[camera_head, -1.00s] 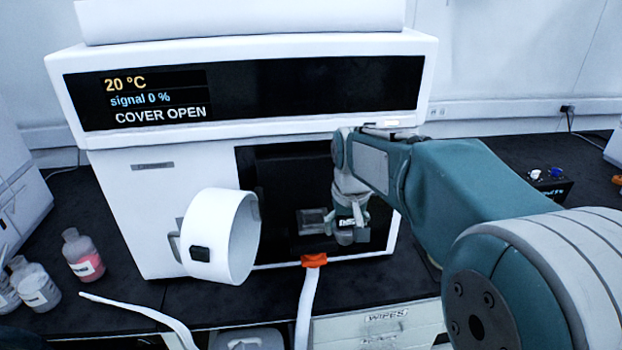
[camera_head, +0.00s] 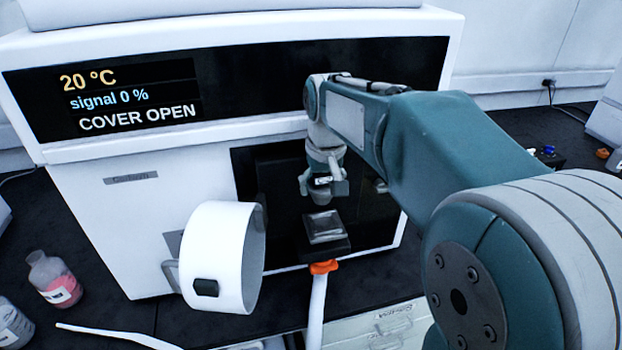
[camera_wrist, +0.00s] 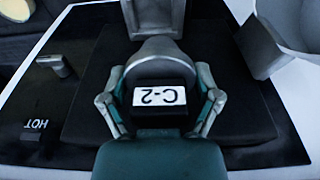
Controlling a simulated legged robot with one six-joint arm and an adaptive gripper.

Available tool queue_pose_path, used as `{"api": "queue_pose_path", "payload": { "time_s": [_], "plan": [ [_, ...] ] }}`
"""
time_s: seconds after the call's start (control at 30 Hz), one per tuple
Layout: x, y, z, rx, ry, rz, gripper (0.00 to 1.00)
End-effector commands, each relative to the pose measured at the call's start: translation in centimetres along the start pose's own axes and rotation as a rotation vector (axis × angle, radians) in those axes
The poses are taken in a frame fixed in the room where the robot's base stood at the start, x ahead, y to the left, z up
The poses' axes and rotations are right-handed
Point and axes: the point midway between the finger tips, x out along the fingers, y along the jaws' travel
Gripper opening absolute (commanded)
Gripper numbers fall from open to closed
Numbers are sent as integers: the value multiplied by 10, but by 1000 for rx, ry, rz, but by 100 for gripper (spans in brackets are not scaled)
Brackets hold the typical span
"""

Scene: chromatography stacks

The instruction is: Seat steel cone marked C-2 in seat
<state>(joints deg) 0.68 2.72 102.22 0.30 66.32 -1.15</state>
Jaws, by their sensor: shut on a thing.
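The grey steel cone (camera_head: 322,197) is held in my gripper (camera_head: 324,188) in front of the machine's dark open recess. In the wrist view the same cone (camera_wrist: 158,48) shows its rounded grey top, with a black block bearing a white C-2 label, upside down, between the fingers of my gripper (camera_wrist: 160,103). A small grey square piece (camera_head: 324,227) sits on a black block below and in front of the cone in the head view. The cone looks apart from it. The cone's lower end and any seat under it are hidden from the wrist camera.
The machine's display (camera_head: 128,98) reads 20 °C, signal 0 %, COVER OPEN. The round white cover (camera_head: 222,258) stands swung out to the left of the recess. A HOT label (camera_wrist: 36,124) shows at left.

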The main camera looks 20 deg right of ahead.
Motion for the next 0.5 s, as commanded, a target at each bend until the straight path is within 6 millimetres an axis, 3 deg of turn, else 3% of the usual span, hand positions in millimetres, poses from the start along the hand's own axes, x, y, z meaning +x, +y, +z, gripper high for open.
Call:
{"api": "queue_pose_path", "payload": {
  "time_s": [0.5],
  "plan": [
    [38, -6, 5, -1, -2, 6, 22]
  ]
}}
